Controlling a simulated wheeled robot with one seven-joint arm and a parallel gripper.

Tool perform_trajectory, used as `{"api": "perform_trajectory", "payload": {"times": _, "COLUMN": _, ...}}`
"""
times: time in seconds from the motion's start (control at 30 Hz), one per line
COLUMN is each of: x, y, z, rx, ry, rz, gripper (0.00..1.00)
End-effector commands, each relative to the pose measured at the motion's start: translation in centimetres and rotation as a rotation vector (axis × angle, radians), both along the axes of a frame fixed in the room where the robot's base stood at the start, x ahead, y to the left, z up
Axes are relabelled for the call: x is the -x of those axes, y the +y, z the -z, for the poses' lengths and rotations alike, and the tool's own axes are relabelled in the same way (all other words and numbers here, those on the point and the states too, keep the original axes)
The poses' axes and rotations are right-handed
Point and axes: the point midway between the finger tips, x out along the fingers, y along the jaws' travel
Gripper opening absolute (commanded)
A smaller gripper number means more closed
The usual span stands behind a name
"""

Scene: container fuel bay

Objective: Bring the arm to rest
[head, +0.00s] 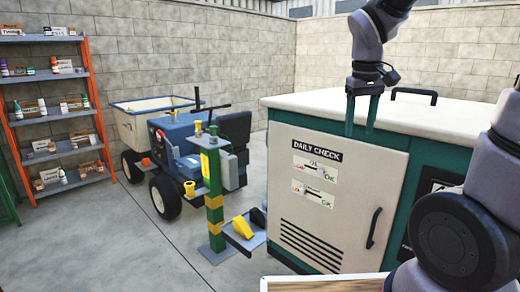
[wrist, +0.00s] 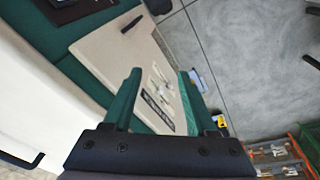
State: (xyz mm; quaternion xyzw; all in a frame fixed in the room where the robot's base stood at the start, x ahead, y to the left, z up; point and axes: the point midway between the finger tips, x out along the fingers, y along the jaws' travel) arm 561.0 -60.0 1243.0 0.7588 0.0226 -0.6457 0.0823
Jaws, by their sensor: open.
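My gripper (head: 361,115) hangs with its fingers pointing down in front of the upper front edge of the green and white cabinet (head: 340,213). Its two green fingers are apart with nothing between them. In the wrist view my gripper (wrist: 160,98) also shows open and empty, with the cabinet's pale door panel (wrist: 125,52) beyond it. The door carries a "DAILY CHECK" label (head: 317,149), two small slider plates (head: 314,180), a dark handle (head: 373,228) and vent slots. Whether the fingers touch the cabinet I cannot tell.
A blue utility vehicle (head: 185,135) with a pale cargo bin (head: 140,125) stands left of the cabinet. A green and yellow post (head: 214,195) stands before it. An orange shelf rack (head: 97,105) lines the left wall. The floor at front left (head: 120,245) is clear.

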Motion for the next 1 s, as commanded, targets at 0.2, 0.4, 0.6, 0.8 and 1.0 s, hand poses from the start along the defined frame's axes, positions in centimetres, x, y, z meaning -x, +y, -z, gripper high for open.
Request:
{"api": "perform_trajectory", "payload": {"times": 0.2, "x": 4.0, "y": -0.4, "z": -4.2, "rx": -0.193, "ry": -0.171, "rz": 0.197, "gripper": 0.57}}
{"api": "perform_trajectory", "payload": {"times": 0.4, "x": 7.2, "y": -0.2, "z": -6.9, "rx": -0.341, "ry": -0.314, "rz": 0.346, "gripper": 0.57}}
{"api": "perform_trajectory", "payload": {"times": 0.6, "x": 8.9, "y": 0.1, "z": -8.2, "rx": -0.422, "ry": -0.397, "rz": 0.425, "gripper": 0.57}}
{"api": "perform_trajectory", "payload": {"times": 0.8, "x": 9.2, "y": 0.2, "z": -8.4, "rx": -0.437, "ry": -0.411, "rz": 0.441, "gripper": 0.57}}
{"api": "perform_trajectory", "payload": {"times": 1.0, "x": 9.2, "y": 0.2, "z": -8.4, "rx": -0.437, "ry": -0.411, "rz": 0.441, "gripper": 0.57}}
